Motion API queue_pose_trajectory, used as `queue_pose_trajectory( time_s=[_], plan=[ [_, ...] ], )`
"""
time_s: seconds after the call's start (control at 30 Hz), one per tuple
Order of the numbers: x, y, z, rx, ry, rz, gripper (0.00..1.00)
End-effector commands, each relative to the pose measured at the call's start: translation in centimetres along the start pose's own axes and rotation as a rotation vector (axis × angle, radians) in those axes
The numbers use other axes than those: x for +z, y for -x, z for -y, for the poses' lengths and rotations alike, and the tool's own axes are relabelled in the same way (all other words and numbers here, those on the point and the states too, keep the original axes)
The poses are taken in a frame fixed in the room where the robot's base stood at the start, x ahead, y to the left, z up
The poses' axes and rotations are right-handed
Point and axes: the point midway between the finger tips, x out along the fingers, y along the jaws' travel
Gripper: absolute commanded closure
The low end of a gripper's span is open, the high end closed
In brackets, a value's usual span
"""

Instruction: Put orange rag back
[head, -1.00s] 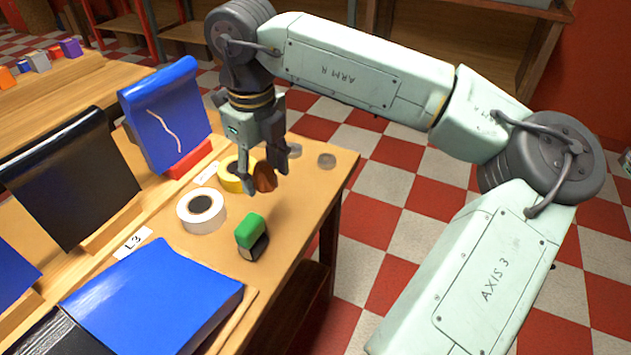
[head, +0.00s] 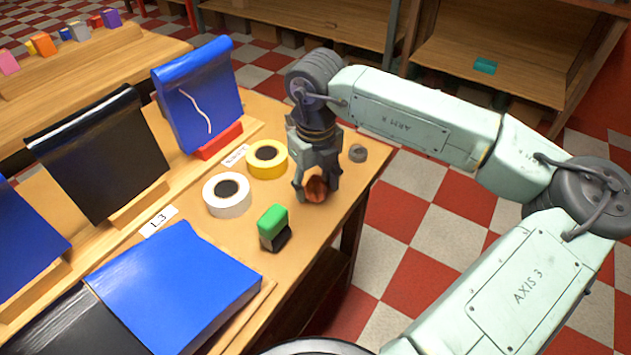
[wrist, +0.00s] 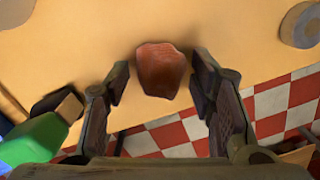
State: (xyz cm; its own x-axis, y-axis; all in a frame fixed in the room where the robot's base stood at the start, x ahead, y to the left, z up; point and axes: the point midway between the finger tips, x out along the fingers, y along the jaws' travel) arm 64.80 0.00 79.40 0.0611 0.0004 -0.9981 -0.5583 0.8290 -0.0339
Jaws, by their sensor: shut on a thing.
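The orange rag (head: 316,188) is a small, crumpled, brownish-orange piece. It sits between the fingers of my gripper (head: 316,186), over the bench near its right edge. In the wrist view the rag (wrist: 161,69) shows between the fingertips of my gripper (wrist: 161,78), in front of the bench top. Gaps show beside it in that view, but the gripper is shut on it. I cannot tell whether its underside touches the bench.
On the bench (head: 328,232) are a white tape roll (head: 227,208), a yellow tape roll (head: 286,160), a green-topped block (head: 272,220) and a grey disc (head: 357,153). Blue and black binders stand at left; a blue one lies in front. The red-and-white floor is at right.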

Motion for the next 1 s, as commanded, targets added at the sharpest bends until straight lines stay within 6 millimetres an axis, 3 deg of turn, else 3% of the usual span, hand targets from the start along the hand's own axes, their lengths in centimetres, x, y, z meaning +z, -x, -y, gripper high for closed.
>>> queue_pose_trajectory(
  time_s=[0.43,0.47,0.77,1.0],
  plan=[
    [-0.06,-1.11,-0.05,0.0,0.0,0.0,0.8],
    [-0.05,-1.05,-0.05,0.0,0.0,0.0,0.5],
    [-0.05,-0.93,-0.06,0.0,0.0,0.0,0.3],
    [-0.05,-0.92,-0.06,0.0,0.0,0.0,0.3]
  ],
)
